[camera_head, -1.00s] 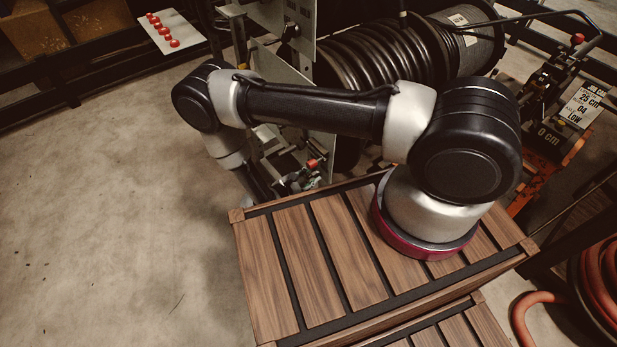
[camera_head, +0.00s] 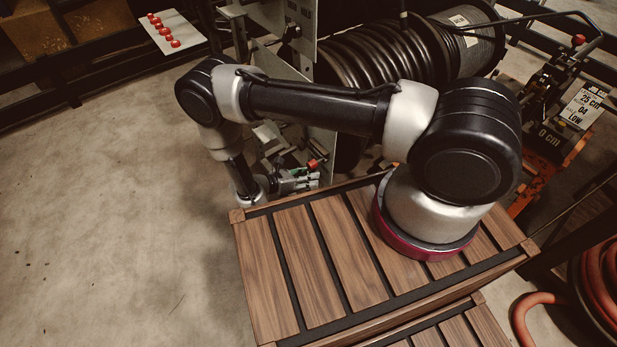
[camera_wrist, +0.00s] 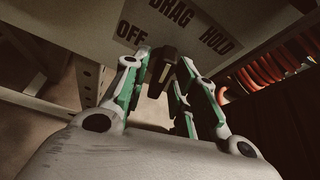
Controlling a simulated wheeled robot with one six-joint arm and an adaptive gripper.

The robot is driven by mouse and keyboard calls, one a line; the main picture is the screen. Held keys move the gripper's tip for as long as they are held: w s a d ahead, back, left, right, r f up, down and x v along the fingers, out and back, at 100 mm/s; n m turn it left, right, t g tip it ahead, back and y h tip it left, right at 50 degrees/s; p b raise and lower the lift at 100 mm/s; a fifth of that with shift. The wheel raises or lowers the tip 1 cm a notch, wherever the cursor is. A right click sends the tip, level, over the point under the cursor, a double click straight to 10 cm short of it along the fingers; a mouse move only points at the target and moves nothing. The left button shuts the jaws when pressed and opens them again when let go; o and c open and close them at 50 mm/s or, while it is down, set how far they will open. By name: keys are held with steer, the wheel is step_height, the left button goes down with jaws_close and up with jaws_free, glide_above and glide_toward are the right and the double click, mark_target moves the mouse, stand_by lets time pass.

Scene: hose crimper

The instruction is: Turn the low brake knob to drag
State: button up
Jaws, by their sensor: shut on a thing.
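The low brake knob (camera_wrist: 162,72) is a dark, narrow handle on a pale panel, seen in the wrist view. The panel carries the labels OFF (camera_wrist: 131,35), DRAG (camera_wrist: 171,13) and HOLD (camera_wrist: 215,38). My gripper (camera_wrist: 164,65) has its green-padded fingers on either side of the knob and is shut on it. The knob's upper end lies below DRAG, to the right of OFF; its exact setting is hard to tell. In the head view my gripper (camera_head: 298,182) is low beside the reel stand, and the knob cannot be made out there.
A large hose reel (camera_head: 385,55) stands behind my arm. A red-tipped part (camera_head: 314,164) is close by my gripper. A slatted wooden top (camera_head: 330,250) lies in front, and a plate with several red buttons (camera_head: 163,32) is at upper left. The floor at left is clear.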

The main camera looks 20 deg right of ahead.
steer(key=shift+w+n+g, duration=0.1)
steer(key=shift+n+g, duration=0.4)
steer(key=shift+n, duration=0.4)
steer(key=shift+h, duration=0.4)
steer(key=o, duration=0.7)
steer(key=v, duration=1.2)
steer(key=shift+a, duration=0.1)
